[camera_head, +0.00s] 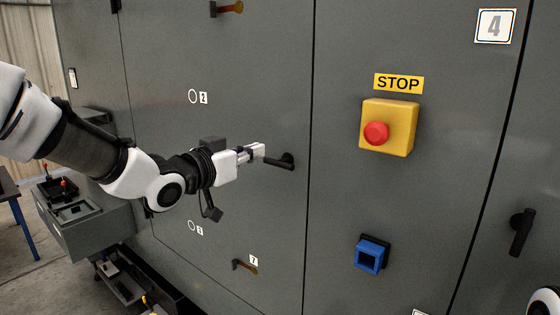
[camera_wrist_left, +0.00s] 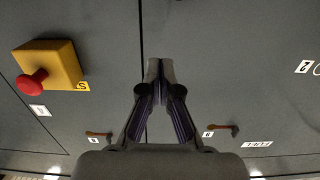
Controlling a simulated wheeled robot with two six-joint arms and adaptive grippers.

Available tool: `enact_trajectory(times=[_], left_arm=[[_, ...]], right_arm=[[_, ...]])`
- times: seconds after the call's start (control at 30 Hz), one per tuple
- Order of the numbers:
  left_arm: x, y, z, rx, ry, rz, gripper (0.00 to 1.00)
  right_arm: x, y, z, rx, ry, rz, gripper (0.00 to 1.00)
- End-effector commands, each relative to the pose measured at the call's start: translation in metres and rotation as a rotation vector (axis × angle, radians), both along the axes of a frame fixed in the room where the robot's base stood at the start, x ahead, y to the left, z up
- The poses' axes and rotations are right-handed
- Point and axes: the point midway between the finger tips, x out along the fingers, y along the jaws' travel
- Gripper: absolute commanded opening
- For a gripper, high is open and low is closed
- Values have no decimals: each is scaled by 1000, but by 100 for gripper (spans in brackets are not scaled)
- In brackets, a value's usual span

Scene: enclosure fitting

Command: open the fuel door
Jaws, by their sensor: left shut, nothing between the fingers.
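The grey door panel (camera_head: 215,130) with the round marks 2 and 3 fills the middle of the head view. In the left wrist view a white label (camera_wrist_left: 257,144), upside down and seeming to read FUEL, is on the grey panel. A black lever handle (camera_head: 280,162) lies roughly level near the panel's right edge. My left gripper (camera_head: 257,151) is shut and empty, its tips just left of the handle. Whether they touch it is unclear. The shut fingers (camera_wrist_left: 160,70) also show in the left wrist view. My right gripper is out of view.
A yellow box with a red STOP button (camera_head: 377,133) and a blue square fitting (camera_head: 369,256) stick out to the right. Another black handle (camera_head: 521,233) is at far right. Small orange-tipped levers (camera_head: 231,8) (camera_head: 246,267) sit above and below. A grey bench is at left.

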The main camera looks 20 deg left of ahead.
Motion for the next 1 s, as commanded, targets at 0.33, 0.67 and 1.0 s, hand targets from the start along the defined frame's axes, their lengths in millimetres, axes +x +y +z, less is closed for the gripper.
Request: enact_trajectory(times=[0.33,0.67,1.0], left_arm=[[71,-26,0,3,3,-1,0],[82,-30,-42,0,2,0,0],[82,-30,-44,1,1,1,0]], right_arm=[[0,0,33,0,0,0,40],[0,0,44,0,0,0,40],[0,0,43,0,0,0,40]])
